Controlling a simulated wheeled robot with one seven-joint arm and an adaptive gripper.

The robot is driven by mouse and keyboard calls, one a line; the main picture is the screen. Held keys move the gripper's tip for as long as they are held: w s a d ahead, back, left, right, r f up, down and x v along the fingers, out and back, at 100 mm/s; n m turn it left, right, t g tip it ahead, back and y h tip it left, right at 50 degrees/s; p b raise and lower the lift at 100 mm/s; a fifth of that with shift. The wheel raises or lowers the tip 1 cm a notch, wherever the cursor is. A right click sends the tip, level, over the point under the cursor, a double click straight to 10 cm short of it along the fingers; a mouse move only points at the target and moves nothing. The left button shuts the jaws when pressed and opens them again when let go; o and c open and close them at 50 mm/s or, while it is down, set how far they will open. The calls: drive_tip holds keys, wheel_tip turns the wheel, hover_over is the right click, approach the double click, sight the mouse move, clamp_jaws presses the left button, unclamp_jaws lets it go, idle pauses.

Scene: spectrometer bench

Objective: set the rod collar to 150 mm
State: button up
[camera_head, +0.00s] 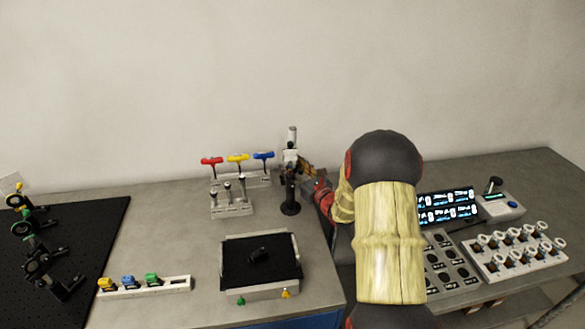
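A silvery vertical rod (292,136) stands in a black post with a round foot (290,208) near the back of the bench. A small dark and light part around the rod (290,157) looks like the rod collar, but its details and any millimetre scale are too small to read. My gripper (303,171) is at the right side of the rod at about the collar's height. Its fingers are small and partly merge with the collar, so I cannot tell whether they touch or grip it. My arm hides the bench to the right of the rod.
Red, yellow and blue T-handled tools (238,158) stand in a rack left of the rod. A black-topped tray (234,283) lies in front. Lit displays (447,207) and knob panels are at right. A black board (92,238) with optics mounts is at left.

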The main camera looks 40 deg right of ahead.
drive_tip(key=c, duration=1)
clamp_jaws()
